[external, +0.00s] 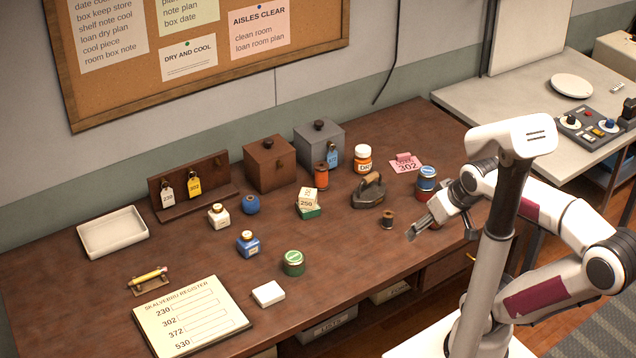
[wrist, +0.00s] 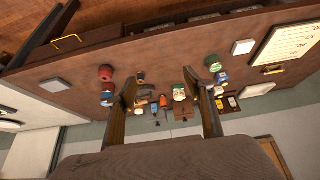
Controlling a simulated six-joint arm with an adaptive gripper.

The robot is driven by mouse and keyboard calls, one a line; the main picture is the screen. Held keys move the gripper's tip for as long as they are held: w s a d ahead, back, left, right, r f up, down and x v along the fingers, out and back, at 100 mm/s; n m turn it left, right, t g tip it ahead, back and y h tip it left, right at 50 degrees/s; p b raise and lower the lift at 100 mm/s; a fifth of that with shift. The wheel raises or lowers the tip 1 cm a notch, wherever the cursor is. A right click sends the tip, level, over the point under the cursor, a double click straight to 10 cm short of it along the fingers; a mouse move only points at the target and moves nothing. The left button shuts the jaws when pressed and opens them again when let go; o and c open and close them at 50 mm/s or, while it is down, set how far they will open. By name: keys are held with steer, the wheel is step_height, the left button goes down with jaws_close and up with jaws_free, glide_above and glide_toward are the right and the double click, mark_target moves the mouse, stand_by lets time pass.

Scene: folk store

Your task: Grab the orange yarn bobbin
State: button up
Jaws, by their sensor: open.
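The orange yarn bobbin (external: 321,176) stands upright on the brown table, in front of the grey lidded box (external: 320,146). In the wrist view a small orange shape that looks like the bobbin (wrist: 163,102) shows between the fingers, far off. My gripper (external: 423,232) is open and empty over the right part of the table, well to the right of the bobbin. A dark brown spool (external: 387,220) stands nearer to my gripper, just left of it.
Stacked tins (external: 427,178) stand near my arm. The front right table is fairly clear.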

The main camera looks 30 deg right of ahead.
steer(key=w+f+t, duration=0.2)
steer(key=w+t, duration=0.2)
steer(key=w, duration=2.3)
steer(key=w+f+m+t+h, duration=0.15)
steer(key=w+f, duration=0.25)
steer(key=w, duration=0.6)
steer(key=t+h, duration=0.2)
steer(key=t, duration=0.1)
glide_toward(323, 167)
steer(key=x, duration=0.3)
steer(key=shift+w+d+f+m+y, duration=0.1)
steer(key=shift+w+d+m+y, duration=0.05)
steer(key=shift+d+m+y, duration=0.15)
steer(key=shift+x, duration=1.3)
steer(key=shift+w, duration=0.1)
steer(key=shift+x, duration=2.5)
